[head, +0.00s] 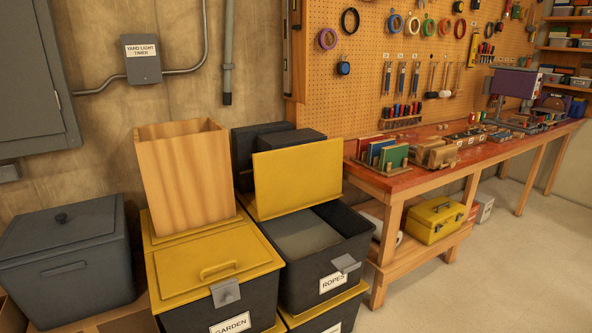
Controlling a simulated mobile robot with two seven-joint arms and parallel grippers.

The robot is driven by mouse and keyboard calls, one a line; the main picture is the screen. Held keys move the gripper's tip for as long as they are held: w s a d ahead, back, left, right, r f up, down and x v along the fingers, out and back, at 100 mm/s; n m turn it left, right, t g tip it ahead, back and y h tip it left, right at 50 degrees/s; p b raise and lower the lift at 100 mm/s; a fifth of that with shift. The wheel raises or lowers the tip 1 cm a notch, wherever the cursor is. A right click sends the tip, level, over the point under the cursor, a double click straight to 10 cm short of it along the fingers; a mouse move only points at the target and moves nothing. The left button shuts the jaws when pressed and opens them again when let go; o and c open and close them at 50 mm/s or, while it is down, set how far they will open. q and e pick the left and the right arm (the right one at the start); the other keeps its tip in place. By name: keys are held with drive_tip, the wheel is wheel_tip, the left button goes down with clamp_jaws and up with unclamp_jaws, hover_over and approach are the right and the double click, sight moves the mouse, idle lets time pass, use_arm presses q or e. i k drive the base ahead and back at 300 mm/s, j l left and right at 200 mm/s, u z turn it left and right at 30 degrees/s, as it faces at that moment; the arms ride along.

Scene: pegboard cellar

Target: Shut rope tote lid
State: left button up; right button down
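The rope tote (333,271) is a dark bin with a white label reading "ROPES" and a grey latch on its front. It stands in the lower middle of the head view, on top of another tote. Its yellow lid (298,180) is open, standing up at the back edge and leaning slightly. The inside shows a flat grey surface; no rope can be made out. Neither of my grippers is in the head view.
A yellow-lidded "GARDEN" tote (190,300) stands close on the left, with a wooden box (184,177) behind its handle. Dark bins (262,140) stand behind the open lid. A red-topped workbench (400,184) is on the right. Floor (480,270) at right is clear.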

sight(290, 179)
drive_tip(key=i+l, duration=0.3)
drive_tip(key=i, duration=0.15)
drive_tip(key=i+l, duration=0.35)
drive_tip(key=i+j+u, duration=0.05)
drive_tip(key=i, duration=0.05)
